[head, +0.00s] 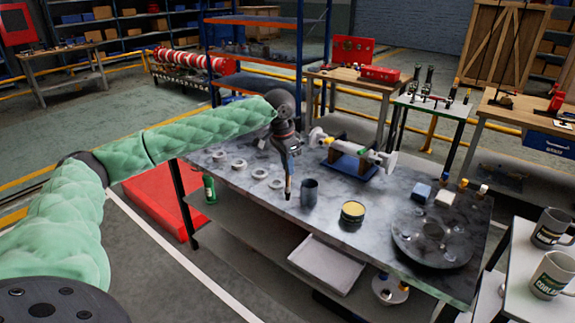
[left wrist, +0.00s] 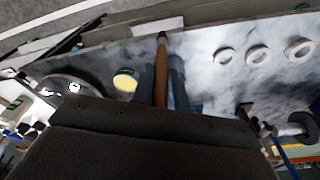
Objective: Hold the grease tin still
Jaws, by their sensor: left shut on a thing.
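The grease tin (head: 353,211) stands upright on the marble-topped bench, open, with pale yellow grease showing at its top. Its yellow top also shows in the left wrist view (left wrist: 124,82), just left of my fingers. My left gripper (head: 289,172) is above the bench, left of the tin and apart from it. In the left wrist view my left gripper (left wrist: 162,68) is shut on a slim brown-handled tool (left wrist: 160,82) with a dark tip, perhaps a brush. The tool points down in the head view. My right gripper is not in view.
A dark cup (head: 309,192) stands between the tool and the tin. Several pale rings (head: 239,163) lie to the left on the bench. A shaft on a blue stand (head: 350,166) is behind, and a round flange plate (head: 432,236) lies at right.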

